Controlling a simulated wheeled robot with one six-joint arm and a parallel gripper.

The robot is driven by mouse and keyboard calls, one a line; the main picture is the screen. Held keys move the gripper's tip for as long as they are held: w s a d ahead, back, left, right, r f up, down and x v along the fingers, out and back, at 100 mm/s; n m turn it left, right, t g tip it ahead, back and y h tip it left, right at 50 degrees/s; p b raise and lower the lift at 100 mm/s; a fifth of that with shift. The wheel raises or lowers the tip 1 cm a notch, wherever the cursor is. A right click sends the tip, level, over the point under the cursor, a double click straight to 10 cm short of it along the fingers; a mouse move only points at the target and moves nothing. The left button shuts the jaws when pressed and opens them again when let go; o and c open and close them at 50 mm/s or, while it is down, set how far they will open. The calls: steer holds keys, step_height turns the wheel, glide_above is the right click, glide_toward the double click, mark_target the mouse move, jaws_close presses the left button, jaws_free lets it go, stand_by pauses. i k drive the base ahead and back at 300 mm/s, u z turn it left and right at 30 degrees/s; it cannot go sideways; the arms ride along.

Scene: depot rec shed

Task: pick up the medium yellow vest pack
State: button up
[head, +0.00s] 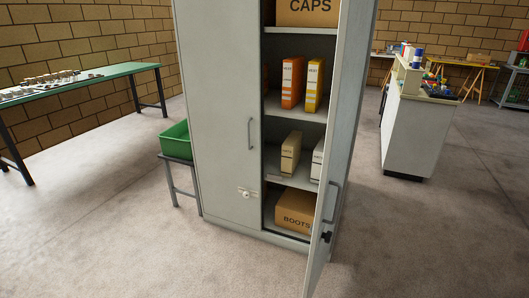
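A grey metal cabinet (218,130) stands in the middle of the head view, with its right door (343,130) swung open and its left door shut. A yellow vest pack (313,88) stands upright on the middle shelf, just right of an orange pack (291,84) of the same shape. A beige pack (290,155) and a whitish pack (318,160) stand on the shelf below, the whitish one partly hidden by the open door. The left part of the shelves is hidden behind the shut door. My gripper is not in view.
Boxes marked CAPS (307,10) and BOOTS (296,213) sit at the cabinet's top and bottom. The open door juts toward me. A green crate (175,141) rests on a small stand at left. A green-topped table (80,82) and white counter (417,135) stand farther off. Front floor is clear.

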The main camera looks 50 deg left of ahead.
mark_target(316, 66)
steer(key=u, duration=1.3)
steer(key=k, duration=0.5)
steer(key=u, duration=0.6)
steer(key=i, duration=1.6)
steer(key=z, duration=0.5)
